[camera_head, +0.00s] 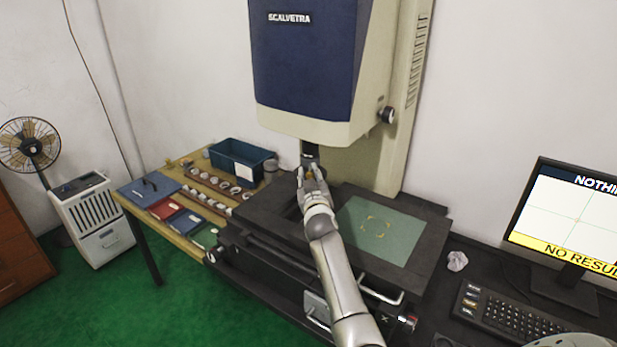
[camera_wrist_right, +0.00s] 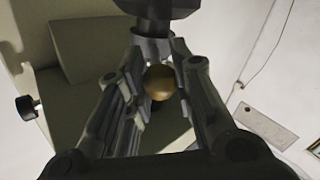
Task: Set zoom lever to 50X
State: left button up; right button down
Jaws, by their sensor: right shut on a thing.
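The measuring machine (camera_head: 310,60) has a blue and cream head with a dark lens barrel (camera_head: 310,152) below it. My right gripper (camera_head: 312,172) is up at the lower part of the barrel. In the right wrist view its two fingers stand on both sides of a brass-coloured round knob (camera_wrist_right: 159,82), and the gripper (camera_wrist_right: 160,85) is shut on it. I take this knob to be the zoom lever. The dark barrel (camera_wrist_right: 155,45) shows just beyond the fingertips. No zoom markings are readable.
The dark stage with a green glass plate (camera_head: 358,247) lies under the head. A wooden table (camera_head: 165,235) at left carries a blue bin (camera_head: 240,172), rings and coloured books. A monitor (camera_head: 570,215) reading "NO RESUL" and a keyboard (camera_head: 505,315) stand at right.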

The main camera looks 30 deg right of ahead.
jog(key=shift+d, duration=0.25)
jog(key=c, duration=1.4)
grip_release()
jog(key=shift+o, duration=1)
jog(key=shift+d+f, duration=0.15)
jog(key=shift+a, duration=0.25)
jog(key=shift+s+a, duration=0.1)
jog(key=shift+s, duration=0.15)
jog(key=v, duration=1.1)
jog(key=shift+s, duration=0.2)
